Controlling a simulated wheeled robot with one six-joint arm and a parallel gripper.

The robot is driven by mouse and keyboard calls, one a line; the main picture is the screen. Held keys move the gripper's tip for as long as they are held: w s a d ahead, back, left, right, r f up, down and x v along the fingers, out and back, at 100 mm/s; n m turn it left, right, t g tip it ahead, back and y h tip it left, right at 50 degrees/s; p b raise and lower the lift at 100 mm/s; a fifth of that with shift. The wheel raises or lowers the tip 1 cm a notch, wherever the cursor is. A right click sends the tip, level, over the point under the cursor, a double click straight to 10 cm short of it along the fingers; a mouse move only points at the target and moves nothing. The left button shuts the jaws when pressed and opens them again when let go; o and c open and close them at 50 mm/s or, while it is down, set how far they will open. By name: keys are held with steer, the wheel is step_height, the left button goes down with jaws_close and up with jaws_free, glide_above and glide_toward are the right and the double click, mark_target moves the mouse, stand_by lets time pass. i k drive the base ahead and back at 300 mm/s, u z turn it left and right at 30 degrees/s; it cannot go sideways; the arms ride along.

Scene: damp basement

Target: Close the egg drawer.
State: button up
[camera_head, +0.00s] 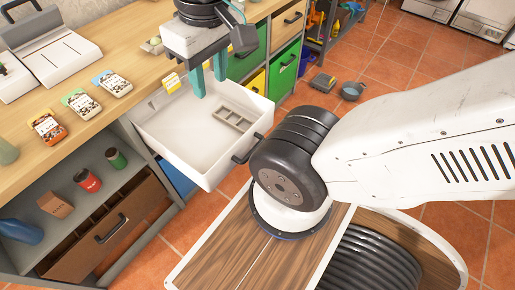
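The white drawer (180,130) stands pulled out from under the wooden worktop, left of centre. Its dark handle (248,148) is on the front panel, at the right. Inside lies a beige slotted holder (234,118); I see no eggs in it. My gripper (209,88) points down over the back part of the drawer, with its two teal fingers apart and nothing between them. I cannot tell whether the fingertips are below the drawer's rim. The gripper is away from the handle.
The wooden worktop (130,50) carries several card packs and a white device (60,60). Shelves below hold a red can (88,180) and a green can (116,158). Green drawer fronts (286,70) are at the right. A blue-grey pan (352,91) lies on the tiled floor.

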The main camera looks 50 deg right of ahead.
mark_target(204, 138)
steer(key=k, duration=0.65)
steer(key=z, duration=0.55)
steer(key=i, duration=1)
steer(key=k, duration=1)
steer(key=u, duration=1.5)
steer(key=i, duration=0.85)
steer(key=z, duration=1.1)
